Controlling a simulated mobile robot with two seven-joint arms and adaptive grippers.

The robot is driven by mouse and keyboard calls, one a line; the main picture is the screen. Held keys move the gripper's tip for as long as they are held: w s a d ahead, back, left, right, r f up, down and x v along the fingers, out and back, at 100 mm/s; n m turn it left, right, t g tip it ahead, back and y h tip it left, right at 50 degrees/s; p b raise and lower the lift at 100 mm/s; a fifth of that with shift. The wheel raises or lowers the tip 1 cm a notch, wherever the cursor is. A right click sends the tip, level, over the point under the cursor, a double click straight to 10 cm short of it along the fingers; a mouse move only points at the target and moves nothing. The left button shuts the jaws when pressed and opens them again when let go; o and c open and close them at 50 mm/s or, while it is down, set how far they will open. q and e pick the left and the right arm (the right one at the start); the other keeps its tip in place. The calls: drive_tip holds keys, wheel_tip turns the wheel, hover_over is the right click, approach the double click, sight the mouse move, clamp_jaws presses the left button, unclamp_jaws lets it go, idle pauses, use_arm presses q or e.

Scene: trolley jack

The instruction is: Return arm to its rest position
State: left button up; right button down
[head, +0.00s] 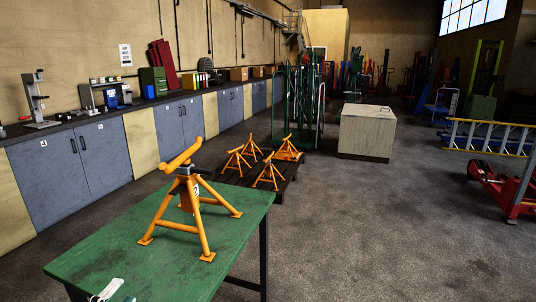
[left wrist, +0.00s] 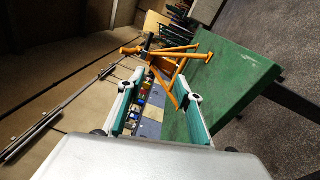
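My left gripper (head: 108,291) shows only as a pale fingertip part at the bottom edge of the head view, by the near left corner of the green table. In the left wrist view my left gripper (left wrist: 160,82) has its two teal-padded fingers spread apart, with nothing between them. An orange jack stand (head: 188,205) stands upright on the green table (head: 110,245), apart from the gripper. In the left wrist view the stand (left wrist: 165,58) appears beyond the fingertips, tilted by the camera's roll. My right gripper is in neither view.
Several orange stands (head: 268,178) sit on a dark pallet (head: 232,180) behind the table. Grey cabinets (head: 75,170) line the left wall. A pale box (head: 366,135) stands mid-floor. A red trolley jack (head: 515,195) is at the right. The floor right of the table is clear.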

use_arm(q)
drive_tip(key=s+d+f+m+g, duration=0.2)
drive_tip(key=s+d+f+m, duration=0.2)
drive_tip(key=f+m, duration=0.3)
drive_tip(key=s+d+f+m+g+y, duration=0.1)
drive_tip(key=s+d+f+m+g, duration=0.2)
drive_tip(key=f+m, duration=0.4)
drive_tip(key=s+d+f+m+g+y, duration=0.1)
drive_tip(key=s+d+f+m+g, duration=0.2)
drive_tip(key=f, duration=1.5)
drive_tip(key=s+d+m, duration=0.2)
drive_tip(key=s+m, duration=0.2)
drive_tip(key=shift+s+d+f+m, duration=0.2)
drive_tip(key=shift+s+m, duration=0.05)
drive_tip(key=shift+m, duration=0.05)
